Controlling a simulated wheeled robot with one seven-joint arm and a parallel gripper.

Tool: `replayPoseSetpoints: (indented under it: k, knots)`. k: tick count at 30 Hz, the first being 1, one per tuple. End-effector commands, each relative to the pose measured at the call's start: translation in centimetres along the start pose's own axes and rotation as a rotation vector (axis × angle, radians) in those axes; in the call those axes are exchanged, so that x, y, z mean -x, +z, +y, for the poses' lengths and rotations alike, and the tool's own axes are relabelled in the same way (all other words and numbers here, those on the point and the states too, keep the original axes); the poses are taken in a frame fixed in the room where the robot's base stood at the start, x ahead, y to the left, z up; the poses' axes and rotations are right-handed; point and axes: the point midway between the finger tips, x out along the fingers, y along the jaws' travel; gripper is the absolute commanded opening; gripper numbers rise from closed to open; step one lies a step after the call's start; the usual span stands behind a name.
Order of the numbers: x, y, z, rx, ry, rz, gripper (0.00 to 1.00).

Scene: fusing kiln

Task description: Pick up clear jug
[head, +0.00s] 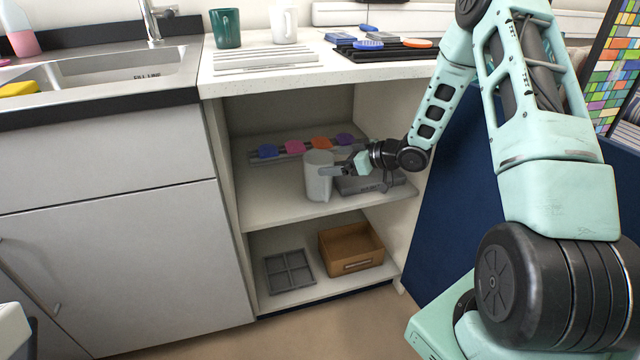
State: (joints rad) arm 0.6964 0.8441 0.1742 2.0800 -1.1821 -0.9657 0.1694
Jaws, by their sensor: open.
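The clear jug (317,178), pale and cloudy-looking, stands upright on the upper shelf of the open cabinet under the counter. My gripper (340,168) reaches in from the right and is open at the jug's right side. One finger overlaps the jug's right edge in the picture. I cannot tell whether a finger touches the jug or whether its handle lies between the fingers.
Behind the jug a grey rack (276,154) holds several coloured pieces. A grey box-like item (372,184) lies right of it, beneath my gripper. The lower shelf holds a grey divided tray (288,270) and a brown box (350,247). The countertop (300,75) closes the space above.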

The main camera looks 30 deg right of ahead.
Motion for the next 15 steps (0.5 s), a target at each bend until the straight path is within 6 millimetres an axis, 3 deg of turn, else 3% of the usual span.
replayPoseSetpoints:
  k: [8,15]
  knots:
    - [-1.9,0.2,0.0,0.001,-0.002,0.001,1.0]
    - [-5.3,0.5,0.1,0.001,-0.002,0.0,1.0]
